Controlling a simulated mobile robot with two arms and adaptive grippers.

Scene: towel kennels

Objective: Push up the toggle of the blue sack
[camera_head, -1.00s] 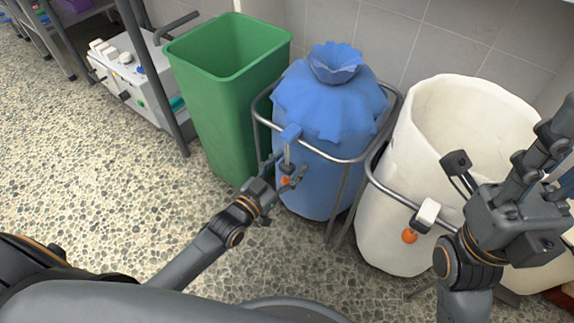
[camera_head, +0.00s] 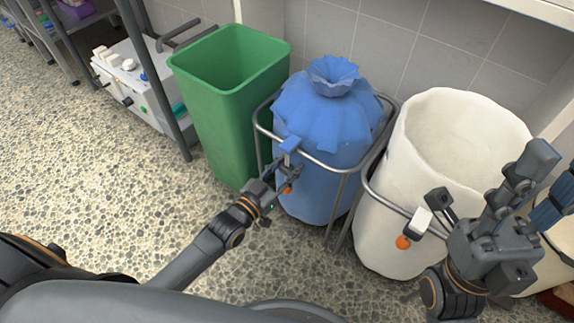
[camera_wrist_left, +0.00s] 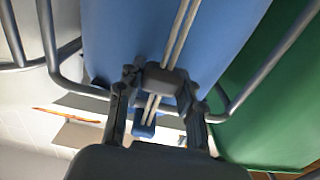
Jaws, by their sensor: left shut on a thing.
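The blue sack (camera_head: 325,110) stands in a metal frame, its gathered neck at the top. A blue block (camera_head: 290,145) sits on the frame's front rail, with cords hanging from it. The dark toggle (camera_wrist_left: 165,82) sits on two pale cords in the left wrist view, between my left fingertips. My left gripper (camera_head: 290,174) is shut on the toggle, a short way below the blue block. An orange cord end (camera_head: 287,190) hangs just below my fingers. The block also shows in the left wrist view (camera_wrist_left: 143,130). My right gripper (camera_head: 485,190) is open, fingers spread, in front of the white sack.
A green bin (camera_head: 235,105) stands left of the blue sack. An open white sack (camera_head: 400,190) stands to the right, with a white block (camera_head: 421,220) and an orange ball (camera_head: 403,242) at its front. The pebbled floor at left is clear.

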